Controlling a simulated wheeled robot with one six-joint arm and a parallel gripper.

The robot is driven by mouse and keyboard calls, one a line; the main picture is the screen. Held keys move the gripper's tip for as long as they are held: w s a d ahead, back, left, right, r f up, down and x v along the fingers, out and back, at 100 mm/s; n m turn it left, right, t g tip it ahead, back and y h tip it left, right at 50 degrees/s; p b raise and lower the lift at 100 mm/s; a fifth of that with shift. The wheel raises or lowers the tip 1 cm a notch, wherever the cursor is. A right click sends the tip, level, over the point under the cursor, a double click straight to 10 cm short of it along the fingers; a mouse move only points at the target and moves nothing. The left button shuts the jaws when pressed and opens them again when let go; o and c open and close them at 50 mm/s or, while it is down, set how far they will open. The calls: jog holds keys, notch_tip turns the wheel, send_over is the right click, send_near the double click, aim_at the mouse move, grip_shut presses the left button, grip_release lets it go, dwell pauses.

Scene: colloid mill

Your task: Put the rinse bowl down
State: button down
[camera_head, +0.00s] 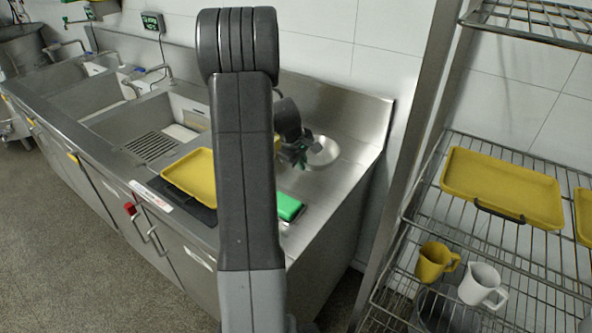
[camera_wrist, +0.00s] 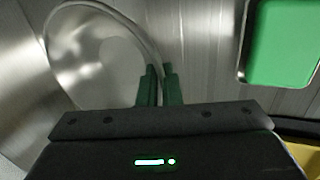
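The rinse bowl (camera_head: 324,152) is a shiny round metal bowl at the right end of the steel counter (camera_head: 345,130). My gripper (camera_head: 303,160) is at the bowl's left side, partly behind my arm. In the wrist view the bowl (camera_wrist: 90,55) fills the upper left. The green fingers of my gripper (camera_wrist: 159,80) stand close together with the bowl's rim running between them, so it looks shut on the rim. The bowl appears upright and at or just above the counter; I cannot tell if it touches.
A yellow tray (camera_head: 191,176) lies left of my arm. Sinks (camera_head: 150,125) are further left. A wire rack (camera_head: 470,240) with jugs and trays stands right.

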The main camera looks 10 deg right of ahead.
jog(key=shift+f, duration=2.1)
jog(key=shift+f, duration=0.1)
jog(key=c, duration=1.7)
grip_release()
jog(key=shift+o, duration=0.4)
jog(key=shift+r, duration=0.25)
jog(key=v, duration=1.1)
jog(key=shift+s+a+r+b, duration=0.2)
jog(key=shift+a+r+b, duration=0.05)
jog(key=shift+b, duration=0.15)
